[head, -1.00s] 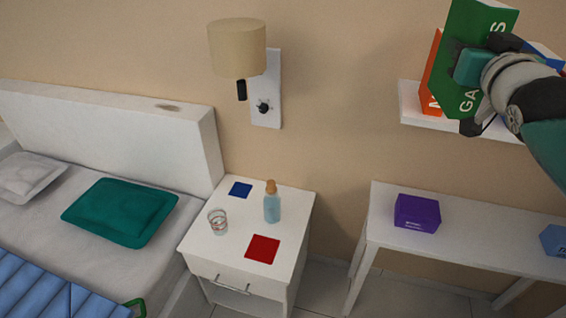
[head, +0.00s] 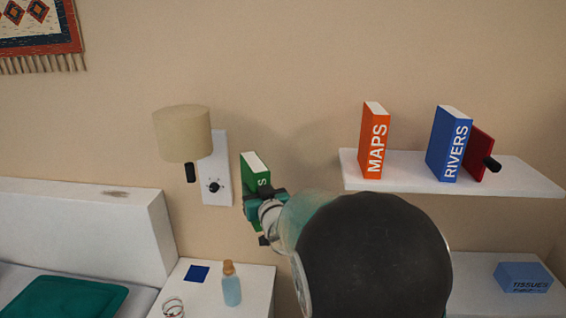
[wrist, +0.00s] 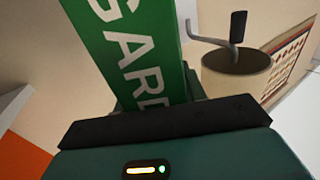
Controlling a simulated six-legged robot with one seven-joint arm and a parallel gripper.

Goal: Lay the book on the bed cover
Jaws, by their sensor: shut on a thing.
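The green book (head: 255,172) is held upright in my gripper (head: 264,198), in front of the wall between the lamp and the shelf. In the wrist view the green book (wrist: 130,45) stands up from between the jaws, its white spine letters partly showing. My gripper (wrist: 165,125) is shut on its lower part.
The wall shelf (head: 400,188) holds the orange MAPS book (head: 374,140), the blue RIVERS book (head: 449,145) and a red bookend. The wall lamp (head: 182,133) is close left of my gripper. Below, the nightstand (head: 255,285) carries a bottle (head: 231,285) and a glass (head: 173,307).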

